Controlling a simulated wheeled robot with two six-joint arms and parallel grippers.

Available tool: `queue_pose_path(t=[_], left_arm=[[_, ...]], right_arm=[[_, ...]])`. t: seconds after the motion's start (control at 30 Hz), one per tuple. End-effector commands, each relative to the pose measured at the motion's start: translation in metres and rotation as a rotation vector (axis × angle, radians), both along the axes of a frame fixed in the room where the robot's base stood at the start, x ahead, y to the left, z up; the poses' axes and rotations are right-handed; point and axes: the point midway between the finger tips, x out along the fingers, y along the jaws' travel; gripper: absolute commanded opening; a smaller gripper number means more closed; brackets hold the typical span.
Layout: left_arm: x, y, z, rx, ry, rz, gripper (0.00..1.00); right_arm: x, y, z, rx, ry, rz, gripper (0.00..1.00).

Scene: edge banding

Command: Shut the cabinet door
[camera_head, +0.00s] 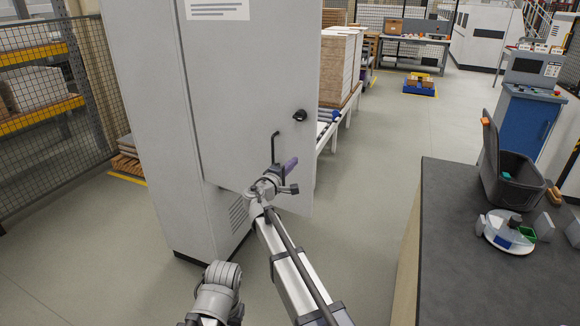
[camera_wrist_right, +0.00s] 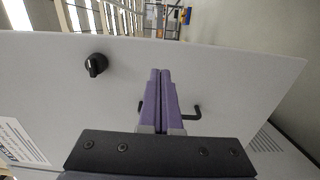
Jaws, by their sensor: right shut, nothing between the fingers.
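The tall light-grey cabinet (camera_head: 150,110) stands left of centre in the head view. Its door (camera_head: 235,95) sticks out to the right of the body, ajar, with its outer face towards me. The door carries a black bar handle (camera_head: 275,148) and a black knob (camera_head: 300,115), which also shows in the right wrist view (camera_wrist_right: 95,65). My right gripper (camera_head: 291,163) is shut and empty, its purple fingers close to the handle. In the right wrist view the fingers (camera_wrist_right: 160,73) hide the middle of the handle (camera_wrist_right: 193,113); contact cannot be told. My left gripper is out of view.
A dark worktop (camera_head: 445,240) with a grey bin (camera_head: 515,180) stands at the right. A roller conveyor (camera_head: 335,125) with stacked boards (camera_head: 338,65) lies behind the door. A mesh fence (camera_head: 60,110) is at the left. The floor between door and worktop is clear.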

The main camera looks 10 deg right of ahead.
Motion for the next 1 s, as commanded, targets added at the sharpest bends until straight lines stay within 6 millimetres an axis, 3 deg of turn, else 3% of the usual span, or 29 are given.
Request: queue_pose_path(t=[0.1,0.4,0.63,1.0], left_arm=[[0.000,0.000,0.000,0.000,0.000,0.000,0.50],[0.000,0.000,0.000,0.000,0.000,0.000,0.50],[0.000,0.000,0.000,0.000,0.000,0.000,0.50],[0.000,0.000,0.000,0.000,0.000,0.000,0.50]], right_arm=[[0.023,-0.018,0.000,0.000,0.000,-0.003,0.00],[0.060,-0.050,0.000,0.001,0.000,-0.002,0.00],[0.071,-0.061,0.000,0.001,0.000,-0.002,0.00],[0.072,-0.063,0.000,0.001,0.000,-0.001,0.00]])
